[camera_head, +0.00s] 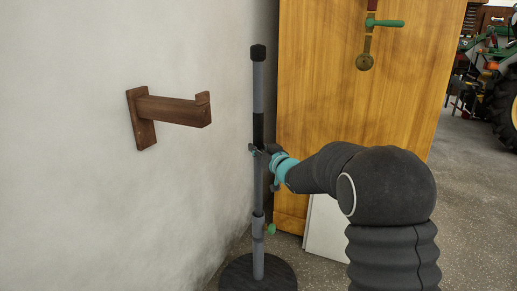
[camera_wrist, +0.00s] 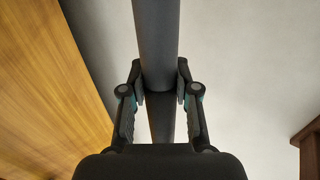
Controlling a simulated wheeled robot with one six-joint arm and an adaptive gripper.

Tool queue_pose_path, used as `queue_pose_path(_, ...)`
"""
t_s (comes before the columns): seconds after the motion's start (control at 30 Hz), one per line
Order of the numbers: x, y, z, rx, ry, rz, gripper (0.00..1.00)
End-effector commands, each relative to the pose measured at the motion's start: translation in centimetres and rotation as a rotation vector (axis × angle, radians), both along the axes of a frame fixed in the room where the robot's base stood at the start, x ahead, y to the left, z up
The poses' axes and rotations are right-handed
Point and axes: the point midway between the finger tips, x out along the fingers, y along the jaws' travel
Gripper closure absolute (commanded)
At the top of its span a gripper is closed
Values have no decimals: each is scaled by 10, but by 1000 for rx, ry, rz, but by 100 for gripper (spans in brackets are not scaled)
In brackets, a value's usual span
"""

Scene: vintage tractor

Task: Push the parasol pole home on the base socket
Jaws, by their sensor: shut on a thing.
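The parasol pole (camera_head: 258,95) is a grey upright tube with a black cap on top and a black band at mid-height. My gripper (camera_head: 258,150) is shut on the pole just below the black band. The wrist view also shows the pole (camera_wrist: 157,40) between the two fingers of my gripper (camera_wrist: 160,85). The base (camera_head: 236,276) is a dark round disc on the floor. Its socket tube (camera_head: 258,228) rises from it, with a green knob (camera_head: 271,230) at the side. The pole lines up with the socket and meets its collar. How deep it sits inside is hidden.
A wooden wall bracket (camera_head: 172,110) sticks out to the left of the pole. A wooden door or panel (camera_head: 330,80) with a green handle (camera_head: 385,22) stands behind. A white board (camera_head: 328,232) leans low behind my arm. Open floor lies to the right, with a tractor (camera_head: 500,100) beyond.

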Motion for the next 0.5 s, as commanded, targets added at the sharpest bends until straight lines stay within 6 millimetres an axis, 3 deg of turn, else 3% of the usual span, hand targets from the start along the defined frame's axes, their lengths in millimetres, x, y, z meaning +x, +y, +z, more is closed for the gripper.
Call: queue_pose_path(0.5,0,0,-11,1,-2,0,100)
